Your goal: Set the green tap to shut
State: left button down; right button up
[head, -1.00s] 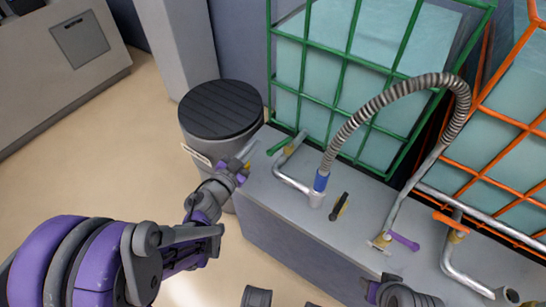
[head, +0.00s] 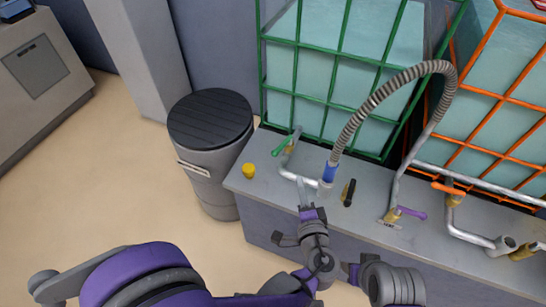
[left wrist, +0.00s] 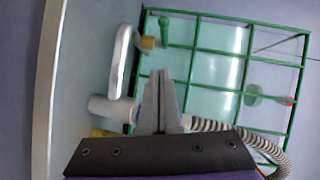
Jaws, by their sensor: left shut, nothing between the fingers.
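The green tap's handle (head: 281,146) is on the pipe by the green-caged tank (head: 318,102), at the bench's back left. My left gripper (head: 303,190) is shut and empty, in front of the pipe's outlet and the blue hose collar (head: 330,171). It is apart from the handle; in its wrist view the closed fingers (left wrist: 162,80) show below the handle. My right gripper is not in view.
A ribbed hose (head: 400,85) arches from the outlet to a purple-handled tap (head: 411,211). An orange tap (head: 448,188) is at right. A yellow cap (head: 249,171) and a small black item (head: 348,193) are on the bench (head: 270,192). A lidded bin (head: 210,120) stands left.

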pick_arm(q)
jog(key=s, duration=0.1)
jog(key=b, duration=0.1)
send_near(284, 147)
jog(key=w+d, duration=0.3)
jog(key=w+a, duration=0.1)
jog(key=a, duration=0.1)
jog(key=w+a+f+b, duration=0.1)
jog(key=shift+w+a+f, duration=0.2)
jog(key=shift+w+a, duration=0.15)
jog(key=shift+w, duration=0.05)
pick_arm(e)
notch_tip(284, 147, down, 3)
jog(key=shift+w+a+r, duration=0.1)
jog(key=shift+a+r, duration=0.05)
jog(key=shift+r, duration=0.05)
pick_arm(q)
jog(key=shift+a+m, duration=0.15)
jog(key=shift+m, duration=0.25)
